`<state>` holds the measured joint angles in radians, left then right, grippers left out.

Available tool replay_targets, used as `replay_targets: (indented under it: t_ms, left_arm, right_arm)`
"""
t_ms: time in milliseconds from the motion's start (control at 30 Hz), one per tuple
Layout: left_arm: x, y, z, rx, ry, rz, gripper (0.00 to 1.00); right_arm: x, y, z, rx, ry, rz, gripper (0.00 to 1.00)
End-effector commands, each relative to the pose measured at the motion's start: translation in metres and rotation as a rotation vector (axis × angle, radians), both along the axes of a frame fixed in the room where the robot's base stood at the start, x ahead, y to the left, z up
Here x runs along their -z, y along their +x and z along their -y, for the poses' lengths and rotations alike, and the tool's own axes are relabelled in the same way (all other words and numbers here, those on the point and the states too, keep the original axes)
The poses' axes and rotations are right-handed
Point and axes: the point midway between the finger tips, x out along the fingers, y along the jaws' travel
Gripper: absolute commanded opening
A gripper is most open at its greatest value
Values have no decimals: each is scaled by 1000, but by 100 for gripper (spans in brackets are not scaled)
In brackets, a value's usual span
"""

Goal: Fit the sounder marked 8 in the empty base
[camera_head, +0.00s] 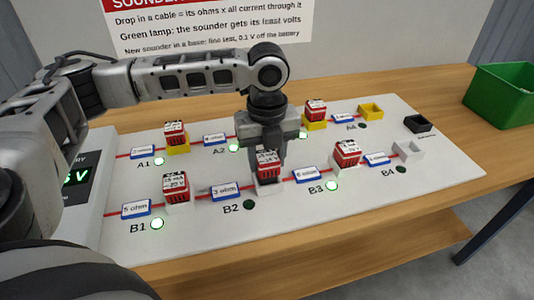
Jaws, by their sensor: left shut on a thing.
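My left gripper (268,152) points down over position B2 and is shut on a red sounder (268,171). The sounder is upright, directly over or in the white base (268,188) at B2; I cannot tell whether it is seated. Its label is too small and partly covered to read a number. The lamp at B2 (250,205) is dark. Two other bases look empty: the yellow one (371,111) at A4 and the white one (408,151) at B4, both with dark lamps. My right gripper is not in view.
Red sounders stand in bases at A1 (176,134), A3 (316,110), B1 (175,187) and B3 (346,152). Green lamps glow beside them. The gripper hides what stands at A2. A black holder (418,124) and a green bin (502,95) are at the right.

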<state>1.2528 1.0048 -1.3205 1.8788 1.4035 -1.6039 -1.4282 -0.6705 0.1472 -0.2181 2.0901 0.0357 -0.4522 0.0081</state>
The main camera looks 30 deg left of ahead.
Motion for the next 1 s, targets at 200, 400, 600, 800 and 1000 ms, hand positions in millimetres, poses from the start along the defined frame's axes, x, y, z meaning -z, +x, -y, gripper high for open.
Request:
replay_targets:
  t_ms: [200,400,600,800,1000]
  left_arm:
    - [3,0,0,0,-1,1,16]
    - [6,0,0,0,-1,2,16]
    - [9,0,0,0,-1,1,16]
    - [12,0,0,0,-1,1,16]
    - [15,0,0,0,0,1,16]
  right_arm:
    - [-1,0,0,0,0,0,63]
    - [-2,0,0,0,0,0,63]
    - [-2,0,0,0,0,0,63]
    - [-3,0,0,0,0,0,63]
    - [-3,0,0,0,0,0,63]
